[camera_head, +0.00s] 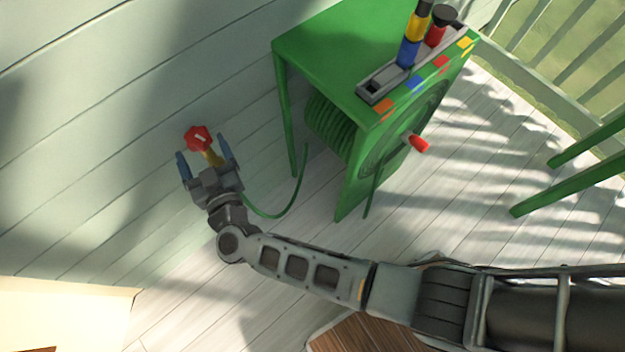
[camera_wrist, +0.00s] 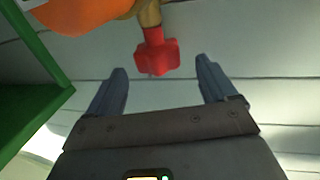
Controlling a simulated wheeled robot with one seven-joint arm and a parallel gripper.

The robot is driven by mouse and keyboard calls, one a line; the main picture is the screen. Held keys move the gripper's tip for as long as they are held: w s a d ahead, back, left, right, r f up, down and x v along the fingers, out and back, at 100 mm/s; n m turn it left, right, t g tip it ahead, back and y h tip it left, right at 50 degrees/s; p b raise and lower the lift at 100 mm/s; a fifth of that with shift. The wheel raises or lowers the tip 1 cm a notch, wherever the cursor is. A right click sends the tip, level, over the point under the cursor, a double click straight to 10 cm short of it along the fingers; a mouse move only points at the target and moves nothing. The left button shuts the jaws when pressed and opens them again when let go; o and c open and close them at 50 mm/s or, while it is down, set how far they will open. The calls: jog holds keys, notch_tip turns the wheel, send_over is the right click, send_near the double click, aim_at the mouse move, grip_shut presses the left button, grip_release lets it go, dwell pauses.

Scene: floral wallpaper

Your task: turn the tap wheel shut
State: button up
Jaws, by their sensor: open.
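The red tap wheel (camera_head: 197,138) sits on a brass tap (camera_head: 212,158) by the pale board wall. My gripper (camera_head: 205,160) is open at the tap, one finger to each side in the head view. In the wrist view the red wheel (camera_wrist: 156,54) shows beyond and between the two open fingertips (camera_wrist: 160,76), apart from both. The brass stem (camera_wrist: 149,14) runs up from it to the top edge. The rest of the tap is mostly hidden behind my gripper in the head view.
A green hose reel cabinet (camera_head: 330,40) stands right of the tap, with a red crank handle (camera_head: 419,143) and coloured pieces on top. A green hose (camera_head: 290,208) loops near my gripper. An orange thing (camera_wrist: 75,12) shows close by in the wrist view.

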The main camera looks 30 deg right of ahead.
jog(key=s+d+r+n+y+b, duration=0.1)
jog(key=s+d+r+n+y, duration=0.1)
jog(key=s+d+n, duration=0.2)
jog(key=s+d+r+n+g+y+b, duration=0.1)
jog(key=s+d+r+n+y, duration=0.1)
jog(key=s+n, duration=0.9)
jog(key=s+d+r+n+y+b, duration=0.1)
jog(key=s+d+r+n+y, duration=0.2)
jog(key=s+d+n, duration=0.3)
jog(key=shift+s+d+n+g+y, duration=0.35)
jog(key=shift+s+n, duration=0.35)
jog(key=shift+n, duration=1.1)
jog(key=shift+c, duration=0.4)
